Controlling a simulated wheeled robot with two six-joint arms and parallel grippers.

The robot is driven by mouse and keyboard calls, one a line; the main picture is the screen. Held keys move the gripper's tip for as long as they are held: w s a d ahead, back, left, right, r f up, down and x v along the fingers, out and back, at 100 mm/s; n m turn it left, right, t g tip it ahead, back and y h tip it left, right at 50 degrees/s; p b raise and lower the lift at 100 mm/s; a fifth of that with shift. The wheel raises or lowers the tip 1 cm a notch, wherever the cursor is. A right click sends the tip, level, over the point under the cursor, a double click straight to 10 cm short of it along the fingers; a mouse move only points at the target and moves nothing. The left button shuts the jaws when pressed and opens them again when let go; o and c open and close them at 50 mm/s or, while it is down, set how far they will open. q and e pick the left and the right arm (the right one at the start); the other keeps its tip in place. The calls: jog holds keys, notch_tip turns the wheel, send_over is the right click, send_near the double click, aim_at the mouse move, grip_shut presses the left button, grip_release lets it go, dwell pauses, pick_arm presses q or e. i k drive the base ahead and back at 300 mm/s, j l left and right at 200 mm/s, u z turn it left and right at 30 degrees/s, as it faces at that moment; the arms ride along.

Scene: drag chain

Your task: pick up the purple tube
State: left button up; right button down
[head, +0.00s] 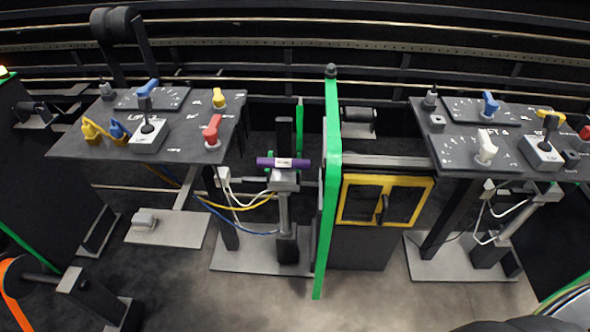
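The purple tube (283,162) lies roughly level, left to right, near the middle of the head view. It has a white label around its middle. It sits at the top of a grey metal stand (284,205), between the left control panel and the green-edged divider. Nothing grips it. Neither of my grippers can be made out in this view.
The left control panel (70,145) carries coloured knobs and a joystick box; a similar right panel (460,165) stands beyond the green divider (332,190). Loose cables (240,205) hang left of the stand. A yellow-framed cabinet (360,235) stands right of the divider.

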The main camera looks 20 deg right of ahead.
aim_at(269, 162)
jog(key=z, duration=3.6)
jog(key=u, duration=3.15)
jog(key=i+j, duration=0.25)
jog(key=j, duration=0.2)
jog(key=i+j+u, duration=0.1)
jog(key=i+j, duration=0.15)
jog(key=j, duration=0.2)
